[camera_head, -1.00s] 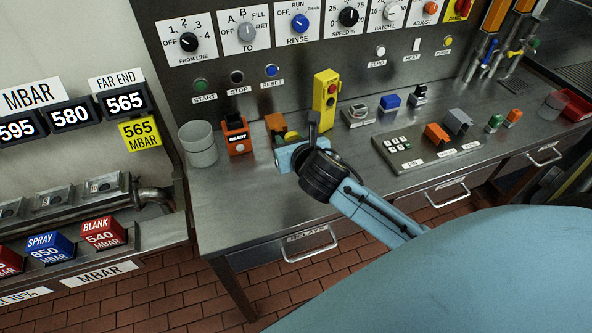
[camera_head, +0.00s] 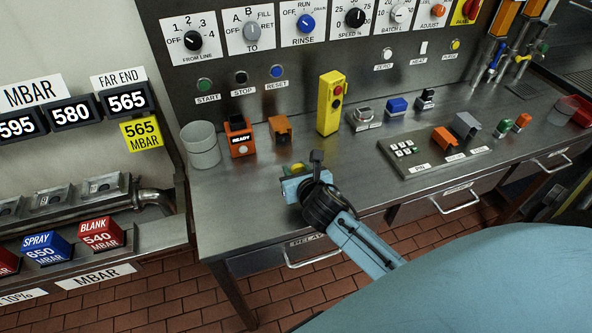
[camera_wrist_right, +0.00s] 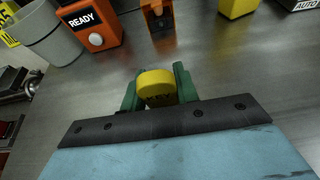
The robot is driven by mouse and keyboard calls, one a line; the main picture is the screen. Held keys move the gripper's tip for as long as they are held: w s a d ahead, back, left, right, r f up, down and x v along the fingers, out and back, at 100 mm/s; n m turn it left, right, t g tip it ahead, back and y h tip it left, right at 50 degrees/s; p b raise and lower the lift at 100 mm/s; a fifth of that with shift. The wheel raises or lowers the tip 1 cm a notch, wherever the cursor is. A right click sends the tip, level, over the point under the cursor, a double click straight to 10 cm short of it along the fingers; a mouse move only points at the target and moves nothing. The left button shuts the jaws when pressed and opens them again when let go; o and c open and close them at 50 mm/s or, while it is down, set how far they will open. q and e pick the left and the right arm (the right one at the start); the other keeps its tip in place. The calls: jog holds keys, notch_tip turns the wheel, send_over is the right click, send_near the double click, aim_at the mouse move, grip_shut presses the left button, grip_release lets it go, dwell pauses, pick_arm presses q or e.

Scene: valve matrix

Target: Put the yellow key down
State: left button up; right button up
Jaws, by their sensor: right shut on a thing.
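The yellow key (camera_wrist_right: 157,87) shows in the right wrist view with its round, lettered face between the green fingers of my right gripper (camera_wrist_right: 158,90). The gripper is shut on it. In the head view my right gripper (camera_head: 291,172) is over the front part of the steel counter (camera_head: 225,198). A small bit of the yellow key (camera_head: 298,167) shows at its tip. I cannot tell whether the key touches the counter. My left gripper is not in view.
Behind the gripper stand an orange READY box (camera_head: 239,136), an orange block (camera_head: 280,128) and a yellow button box (camera_head: 331,103). A grey cup (camera_head: 202,146) stands at the left. Bare counter lies between them and the gripper.

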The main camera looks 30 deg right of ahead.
jog(key=shift+f, duration=0.15)
jog(key=o, duration=1)
jog(key=shift+c, duration=0.2)
jog(key=shift+r, duration=0.25)
jog(key=p+v, duration=0.1)
jog(key=v, duration=1.1)
jog(key=shift+f, duration=0.1)
